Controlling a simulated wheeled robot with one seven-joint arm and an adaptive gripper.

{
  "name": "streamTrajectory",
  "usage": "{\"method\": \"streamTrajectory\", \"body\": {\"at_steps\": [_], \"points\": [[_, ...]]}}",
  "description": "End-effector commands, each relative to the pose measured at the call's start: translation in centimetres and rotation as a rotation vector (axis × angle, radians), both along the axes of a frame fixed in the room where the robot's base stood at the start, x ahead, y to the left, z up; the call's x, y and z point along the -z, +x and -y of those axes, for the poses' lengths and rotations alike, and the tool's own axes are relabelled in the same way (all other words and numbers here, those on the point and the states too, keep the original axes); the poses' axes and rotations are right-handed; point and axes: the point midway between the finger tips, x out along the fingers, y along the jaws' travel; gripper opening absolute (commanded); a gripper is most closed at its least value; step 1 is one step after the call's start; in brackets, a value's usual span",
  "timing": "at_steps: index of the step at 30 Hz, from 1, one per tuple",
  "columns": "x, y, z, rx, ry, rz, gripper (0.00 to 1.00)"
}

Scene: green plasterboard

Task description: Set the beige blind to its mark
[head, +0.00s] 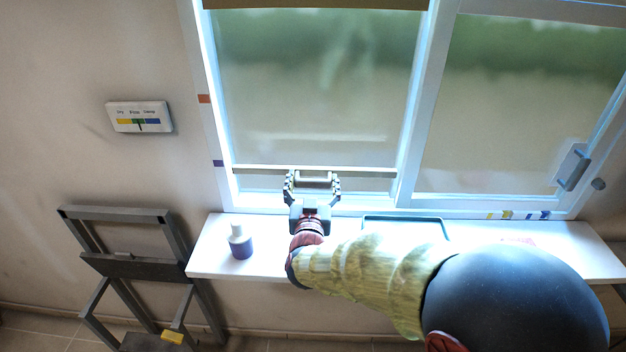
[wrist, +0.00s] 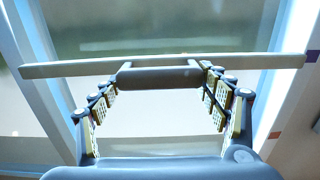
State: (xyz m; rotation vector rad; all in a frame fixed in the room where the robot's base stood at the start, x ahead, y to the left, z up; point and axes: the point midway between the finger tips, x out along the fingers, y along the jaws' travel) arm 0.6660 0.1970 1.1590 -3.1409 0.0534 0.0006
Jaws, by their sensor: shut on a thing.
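The beige blind's pale bottom bar (head: 350,170) lies across the lower part of the left window pane, nearly level. It also crosses the wrist view (wrist: 60,69). My gripper (head: 312,181) is shut on the grey handle (wrist: 160,77) at this bar. A purple-blue mark (head: 218,163) on the left window frame is about level with the bar's end; it shows by the bar's end in the wrist view (wrist: 312,56). An orange mark (head: 204,98) sits higher on the same frame. The brown-beige top (head: 315,4) is cut off by the picture edge.
A white sill (head: 212,255) carries a bottle (head: 240,242) and a green-rimmed tray (head: 403,218). A panel with coloured bands (head: 140,117) hangs on the left wall above a folding step stool (head: 130,266). The right sash has a grey handle (head: 573,167).

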Motion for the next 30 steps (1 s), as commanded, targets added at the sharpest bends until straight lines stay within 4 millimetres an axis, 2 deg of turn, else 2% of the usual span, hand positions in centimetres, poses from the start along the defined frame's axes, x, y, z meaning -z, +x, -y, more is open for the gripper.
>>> {"method": "streamTrajectory", "body": {"at_steps": [7, 8, 9, 17, 26, 30], "points": [[0.02, 0.00, -0.02, -0.001, -0.002, -0.001, 0.30], [0.01, 0.00, -0.02, -0.001, -0.002, -0.001, 0.77], [0.00, 0.00, -0.02, -0.001, -0.002, -0.001, 0.79], [-0.04, 0.00, -0.01, 0.000, -0.001, 0.000, 0.94], [-0.06, -0.01, 0.00, 0.000, 0.000, 0.001, 0.94], [-0.15, -0.70, -0.08, -0.001, 0.001, 0.002, 0.94]]}}
